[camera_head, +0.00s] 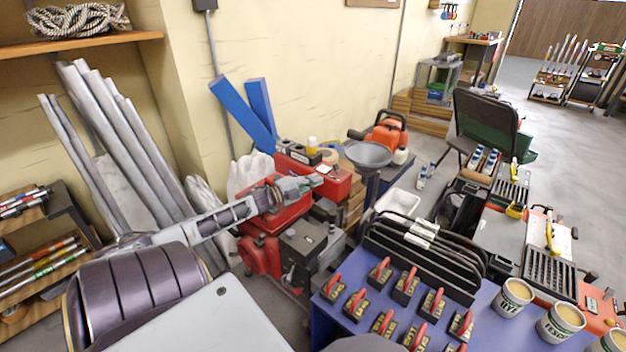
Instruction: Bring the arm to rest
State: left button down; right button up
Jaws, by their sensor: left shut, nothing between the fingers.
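My left arm comes in from the lower left, with a large dark rounded joint and a slim grey forearm reaching right and up. My left gripper (305,184) is at its end, held in front of the red machine and toolbox by the wall. Its fingers are shut and hold nothing. I cannot tell whether it touches the red things behind it. My right gripper does not show.
A blue table (492,318) at the lower right bears several black blocks with red handles (407,284), a black rack (425,255) and cups (513,298). Grey pipes (125,140) lean on the left wall. Grey floor (575,150) is open at the far right.

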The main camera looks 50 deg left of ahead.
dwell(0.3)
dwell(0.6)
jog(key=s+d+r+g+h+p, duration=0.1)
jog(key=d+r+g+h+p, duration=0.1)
jog(key=p, duration=0.7)
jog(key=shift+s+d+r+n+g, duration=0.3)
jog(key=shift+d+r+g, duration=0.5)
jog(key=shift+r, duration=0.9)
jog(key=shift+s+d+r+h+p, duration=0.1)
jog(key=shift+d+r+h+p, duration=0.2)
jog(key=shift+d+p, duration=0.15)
